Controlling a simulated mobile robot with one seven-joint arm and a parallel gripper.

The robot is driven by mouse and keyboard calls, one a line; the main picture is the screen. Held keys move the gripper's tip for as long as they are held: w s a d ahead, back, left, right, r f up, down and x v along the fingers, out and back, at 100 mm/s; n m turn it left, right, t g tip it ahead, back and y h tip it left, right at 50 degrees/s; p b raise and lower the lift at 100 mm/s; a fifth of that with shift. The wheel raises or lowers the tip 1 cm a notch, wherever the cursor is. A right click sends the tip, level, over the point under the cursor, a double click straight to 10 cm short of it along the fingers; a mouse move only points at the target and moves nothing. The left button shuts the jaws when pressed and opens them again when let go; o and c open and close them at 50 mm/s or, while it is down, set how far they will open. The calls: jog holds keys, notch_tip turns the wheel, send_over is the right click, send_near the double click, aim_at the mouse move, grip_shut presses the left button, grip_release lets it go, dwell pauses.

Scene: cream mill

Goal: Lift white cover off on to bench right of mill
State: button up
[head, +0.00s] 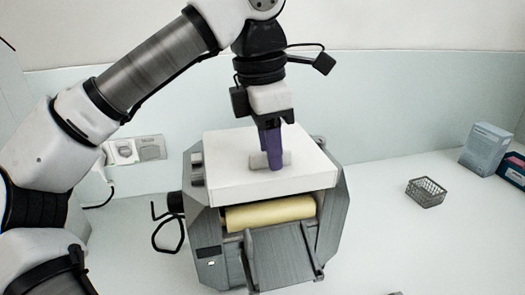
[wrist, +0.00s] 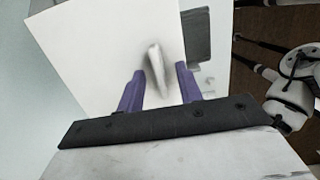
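The white cover (head: 225,155) sits on top of the grey mill (head: 330,215), over a cream-coloured roller (head: 270,213). A small light handle stands up from the middle of the cover. The cover (wrist: 85,50) and its handle (wrist: 156,65) also show in the wrist view. My gripper (head: 270,160) points down at the handle, its purple fingers low over the cover. In the wrist view my gripper (wrist: 158,85) is open, with one finger on each side of the handle and gaps between. The near finger hides part of the handle in the head view.
The white bench (head: 400,245) is clear just right of the mill. Farther right are a grey wire basket (head: 426,191), a pale box (head: 485,148) and a dark box (head: 514,170). A black cable (head: 166,236) hangs at the mill's left. A wall socket (head: 135,150) is behind.

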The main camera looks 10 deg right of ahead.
jog(key=shift+c, duration=0.3)
grip_shut()
